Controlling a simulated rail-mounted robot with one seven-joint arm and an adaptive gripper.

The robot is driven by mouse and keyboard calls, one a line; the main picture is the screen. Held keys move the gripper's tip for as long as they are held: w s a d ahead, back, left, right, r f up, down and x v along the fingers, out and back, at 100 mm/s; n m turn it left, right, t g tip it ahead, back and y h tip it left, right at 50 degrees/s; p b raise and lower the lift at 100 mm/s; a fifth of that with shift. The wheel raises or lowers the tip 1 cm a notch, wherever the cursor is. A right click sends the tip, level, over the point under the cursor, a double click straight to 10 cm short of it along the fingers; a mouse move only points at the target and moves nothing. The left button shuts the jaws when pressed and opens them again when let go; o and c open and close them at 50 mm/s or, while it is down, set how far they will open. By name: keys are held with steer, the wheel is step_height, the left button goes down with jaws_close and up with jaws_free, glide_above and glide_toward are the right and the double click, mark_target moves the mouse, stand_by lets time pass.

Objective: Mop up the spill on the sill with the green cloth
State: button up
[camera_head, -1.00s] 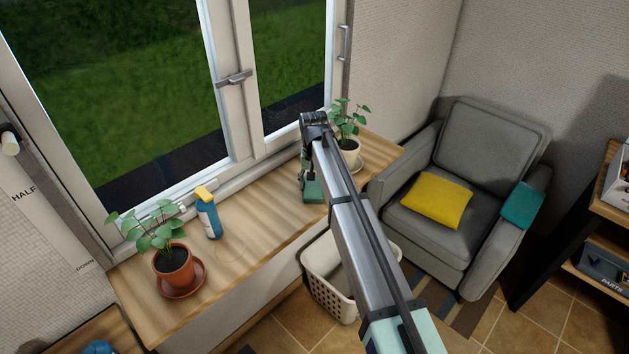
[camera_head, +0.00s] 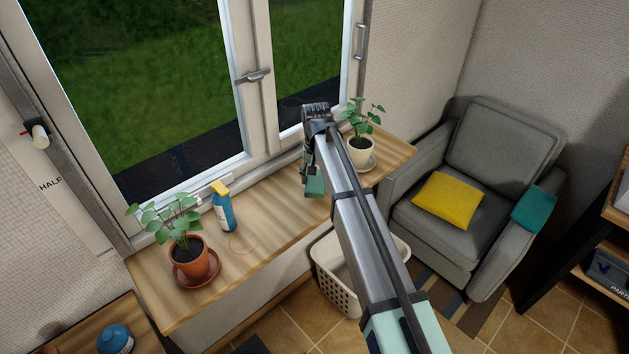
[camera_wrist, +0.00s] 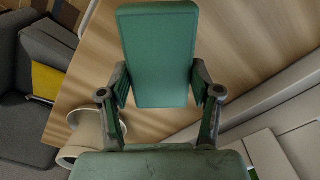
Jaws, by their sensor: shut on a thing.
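My gripper (camera_head: 312,180) is over the right part of the wooden sill (camera_head: 270,215), left of the right-hand potted plant. It is shut on a folded, flat green cloth (camera_wrist: 158,55), which shows between the fingers in the wrist view. In the head view only part of the cloth (camera_head: 315,187) shows, low beside my arm; I cannot tell whether it touches the sill. The spill (camera_head: 242,243) is a faint, clear round patch on the sill, in front of the spray bottle and well left of my gripper.
A blue spray bottle (camera_head: 222,208) with a yellow top and a terracotta potted plant (camera_head: 189,260) stand near the spill. A cream potted plant (camera_head: 361,152) stands at the sill's right end.

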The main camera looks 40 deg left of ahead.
steer(key=shift+r+p, duration=0.9)
steer(key=shift+r, duration=1.1)
steer(key=shift+w+d, duration=0.1)
